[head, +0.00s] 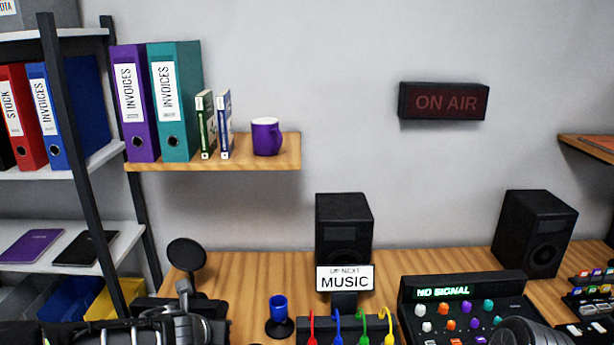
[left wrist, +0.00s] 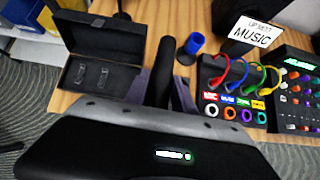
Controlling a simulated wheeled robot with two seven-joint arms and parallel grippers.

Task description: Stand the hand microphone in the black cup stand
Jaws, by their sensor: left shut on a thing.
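My left gripper (left wrist: 161,92) is shut on a dark cylinder, the hand microphone (left wrist: 160,68), which stands up between the two fingers in the left wrist view. In the head view the gripper (head: 184,300) is low at the left, and the microphone cannot be made out clearly there. The cup stand (head: 278,312) is right of the gripper on the desk, with a blue cup-shaped top and a round black base. It also shows beyond the microphone in the left wrist view (left wrist: 193,43). The microphone is apart from it. My right gripper's fingers are not in view.
An open black case (left wrist: 92,76) lies left of the gripper. A rack with coloured cables (left wrist: 232,88) is right of the stand. A MUSIC sign (head: 344,279), a speaker (head: 344,220) and a mixer (head: 463,291) stand further right. A round black disc (head: 187,254) rises behind the gripper.

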